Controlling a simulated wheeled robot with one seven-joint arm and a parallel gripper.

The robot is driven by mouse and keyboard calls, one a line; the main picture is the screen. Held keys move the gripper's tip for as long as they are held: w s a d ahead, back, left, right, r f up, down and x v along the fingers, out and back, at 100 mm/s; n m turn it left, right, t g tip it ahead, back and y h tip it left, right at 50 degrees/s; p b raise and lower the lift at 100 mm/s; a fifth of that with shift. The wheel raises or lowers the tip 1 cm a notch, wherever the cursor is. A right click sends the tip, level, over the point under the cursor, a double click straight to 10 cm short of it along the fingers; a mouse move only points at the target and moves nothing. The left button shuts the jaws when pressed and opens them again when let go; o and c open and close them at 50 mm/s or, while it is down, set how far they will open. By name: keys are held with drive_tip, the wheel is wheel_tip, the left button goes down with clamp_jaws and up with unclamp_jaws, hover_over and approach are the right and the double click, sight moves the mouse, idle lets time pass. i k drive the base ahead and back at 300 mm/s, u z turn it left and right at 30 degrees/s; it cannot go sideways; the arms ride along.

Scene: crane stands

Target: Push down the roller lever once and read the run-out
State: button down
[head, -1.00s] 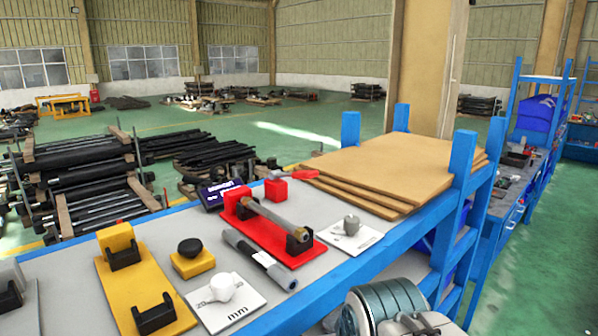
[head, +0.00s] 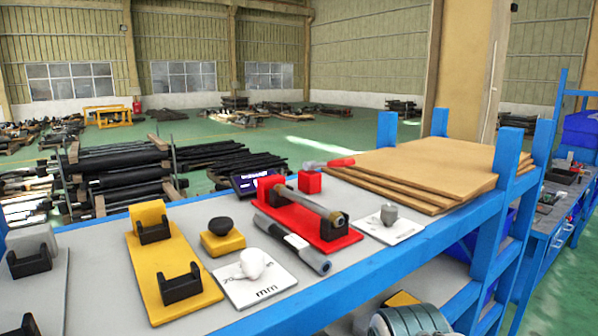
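A red stand (head: 335,234) on the bench carries a grey metal shaft (head: 305,199) lying across its two supports. Behind it, a small red block (head: 309,182) stands beside a lever with a red handle (head: 338,162), which points to the right. This looks like the roller lever; whether its roller touches the shaft I cannot tell. A dark display (head: 258,178) with small lit text stands left of the block; its text is too small to read.
On the bench are a yellow stand (head: 172,268), a yellow block with black knob (head: 222,240), a white dial plate marked mm (head: 255,284), a dark loose bar (head: 272,236) and a white plate with grey knob (head: 389,226). Stacked brown boards (head: 430,165) lie at right.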

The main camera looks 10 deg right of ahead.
sight(328, 164)
drive_tip(key=k, duration=1.2)
drive_tip(key=u, duration=0.35)
drive_tip(key=i, duration=0.8)
drive_tip(key=z, duration=0.5)
